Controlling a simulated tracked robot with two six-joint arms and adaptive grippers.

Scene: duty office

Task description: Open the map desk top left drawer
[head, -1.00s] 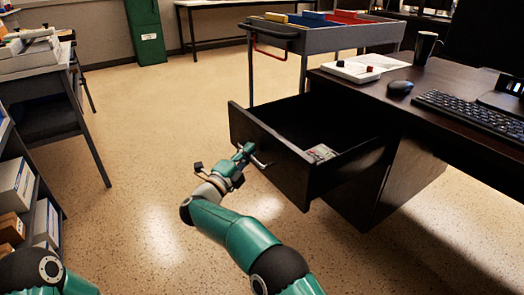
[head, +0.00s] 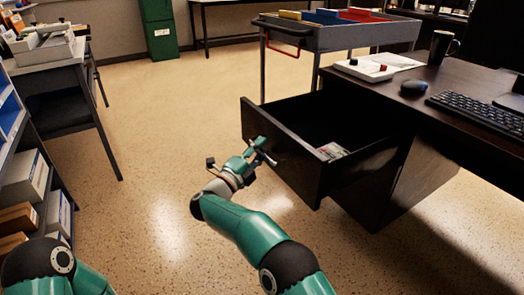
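The map desk (head: 466,78) is dark wood and stands at the right. Its top left drawer (head: 285,166) is pulled well out, and its inside shows. A small printed item (head: 332,151) lies in the drawer. A metal handle (head: 269,158) sits on the drawer front. My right gripper (head: 257,151) is at this handle, with its fingertips overlapping it in the picture. Whether the fingers are closed around the handle is too small to tell. My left arm shows only at the bottom left corner; its gripper is out of view.
A mouse (head: 413,88), keyboard (head: 480,116), dark mug (head: 441,47) and white tray (head: 366,70) are on the desk. A grey cart (head: 345,37) stands behind the drawer. Shelves with boxes (head: 22,181) line the left. The floor between is clear.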

